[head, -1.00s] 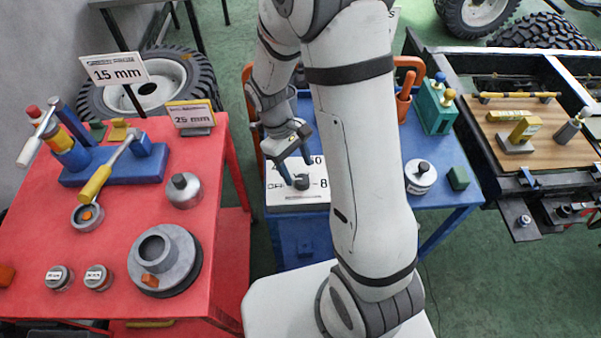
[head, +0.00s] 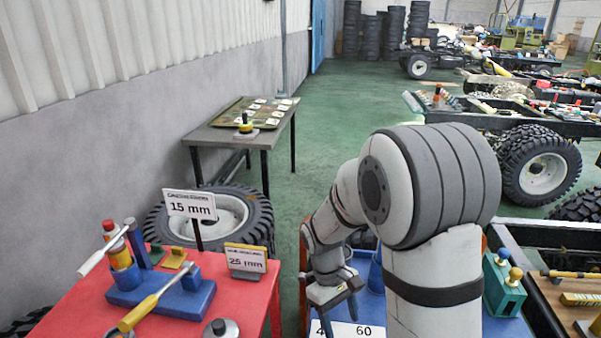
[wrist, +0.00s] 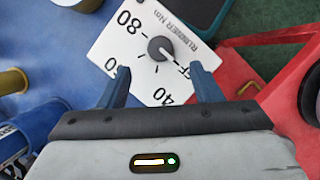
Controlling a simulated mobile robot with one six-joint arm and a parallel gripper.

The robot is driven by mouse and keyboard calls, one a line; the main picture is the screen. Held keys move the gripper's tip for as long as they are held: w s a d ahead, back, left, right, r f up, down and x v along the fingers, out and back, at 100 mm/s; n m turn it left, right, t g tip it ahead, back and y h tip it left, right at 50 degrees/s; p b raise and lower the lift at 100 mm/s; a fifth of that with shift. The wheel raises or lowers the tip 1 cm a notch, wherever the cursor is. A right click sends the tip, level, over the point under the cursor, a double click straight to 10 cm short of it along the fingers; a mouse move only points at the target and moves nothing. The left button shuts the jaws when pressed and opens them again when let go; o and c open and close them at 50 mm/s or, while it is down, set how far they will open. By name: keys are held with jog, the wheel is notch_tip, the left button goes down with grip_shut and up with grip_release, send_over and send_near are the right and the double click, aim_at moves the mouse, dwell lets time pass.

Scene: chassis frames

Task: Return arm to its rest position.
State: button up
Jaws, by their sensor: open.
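My gripper (head: 340,297) hangs over the blue table in the head view, partly beside my large white arm link. In the wrist view my gripper (wrist: 160,85) has its two blue fingers apart with nothing between them. Beyond the fingertips lies a white dial plate (wrist: 130,45) with a dark round knob (wrist: 160,48) and printed numbers. The plate (head: 350,329) also shows at the bottom of the head view, cut off by the frame. The fingers look clear of the knob, though the exact gap is hard to tell.
A red table (head: 75,312) at left carries a blue tool stand (head: 165,295) and signs reading 15 mm (head: 190,205) and 25 mm (head: 246,260). A teal block (head: 503,285) stands right of my arm. A grey table (head: 215,137) stands behind. Green floor is open beyond.

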jog(key=s+d+r+m+t+y, duration=0.1)
jog(key=s+d+r+m+t, duration=0.1)
jog(key=s+r, duration=0.4)
jog(key=s+d+r+m+t+y, duration=0.1)
jog(key=s+r+m+t, duration=0.3)
jog(key=r, duration=0.4)
jog(key=shift+s+d+r+m+t, duration=0.35)
jog(key=shift+s+d, duration=0.25)
jog(key=shift+s, duration=0.25)
